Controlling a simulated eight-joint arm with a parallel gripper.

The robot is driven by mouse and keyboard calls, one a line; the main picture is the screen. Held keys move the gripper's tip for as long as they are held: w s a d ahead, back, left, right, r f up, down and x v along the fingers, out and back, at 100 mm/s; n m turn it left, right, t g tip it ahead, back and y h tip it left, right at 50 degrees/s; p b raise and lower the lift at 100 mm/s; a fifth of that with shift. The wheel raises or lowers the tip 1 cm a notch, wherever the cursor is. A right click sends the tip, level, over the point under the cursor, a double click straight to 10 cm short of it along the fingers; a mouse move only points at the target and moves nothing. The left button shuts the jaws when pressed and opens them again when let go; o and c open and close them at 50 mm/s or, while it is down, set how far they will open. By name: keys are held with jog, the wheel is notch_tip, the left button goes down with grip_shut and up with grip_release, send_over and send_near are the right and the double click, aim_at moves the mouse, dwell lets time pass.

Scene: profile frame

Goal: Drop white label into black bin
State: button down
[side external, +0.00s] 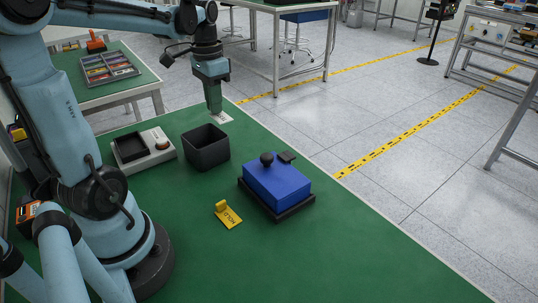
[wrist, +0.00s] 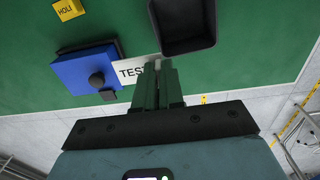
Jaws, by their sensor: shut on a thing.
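My gripper (side external: 216,110) is shut on the white label (side external: 222,117) and holds it at the fingertips. In the wrist view the closed green fingers (wrist: 158,70) grip the label (wrist: 127,73) at one end, and the dark letters "TEST" partly show; the rest is hidden by the fingers. The black bin (side external: 208,152) is an open square box standing on the green table. The gripper and label are above and behind it in the side view, apart from it. In the wrist view the bin (wrist: 184,46) lies just beyond the fingertips, slightly right.
A blue block (side external: 277,184) with a black knob sits on a black base right of the bin. A yellow HOLD tag (side external: 229,216) lies in front. A pale device with a black tray (side external: 158,155) stands left of the bin. The green table's front area (side external: 330,250) is clear.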

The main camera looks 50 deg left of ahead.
jog(key=s+a+f, duration=0.2)
jog(key=a+f, duration=0.1)
jog(key=f, duration=0.4)
jog(key=shift+a+f, duration=0.25)
jog(key=shift+a, duration=0.1)
jog(key=shift+s, duration=0.1)
jog(key=c, duration=1.2)
grip_release()
jog(key=shift+o, duration=0.2)
jog(key=shift+r, duration=0.15)
notch_tip(320, 180, up, 12)
jog(key=shift+a, duration=0.15)
